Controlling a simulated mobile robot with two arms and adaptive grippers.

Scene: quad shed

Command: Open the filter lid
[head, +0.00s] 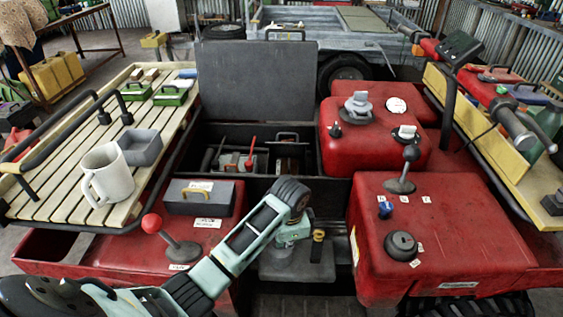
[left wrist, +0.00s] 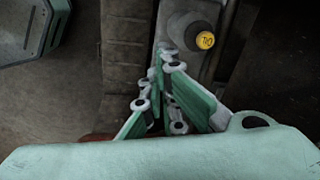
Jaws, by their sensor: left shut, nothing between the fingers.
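My left gripper (head: 290,238) hangs over the dark middle bay of the red vehicle, pointing down. In the left wrist view its fingers (left wrist: 166,58) are closed together with nothing between them. A yellow-topped knob (head: 318,236) on a grey fitting stands just right of it; in the left wrist view the yellow top (left wrist: 205,40) is close to the fingertips but apart from them. A grey lidded box (head: 205,203) with a yellow handle and a white label sits left of my arm, lid closed. I cannot read which lid is the filter's. My right gripper is out of view.
A large dark panel (head: 256,83) stands upright behind the bay. A red-knobbed lever (head: 172,240) rises left of my arm. A slatted rack (head: 62,165) holds a white mug (head: 106,176) and a grey tray (head: 140,146). A red tank (head: 450,225) bounds the right side.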

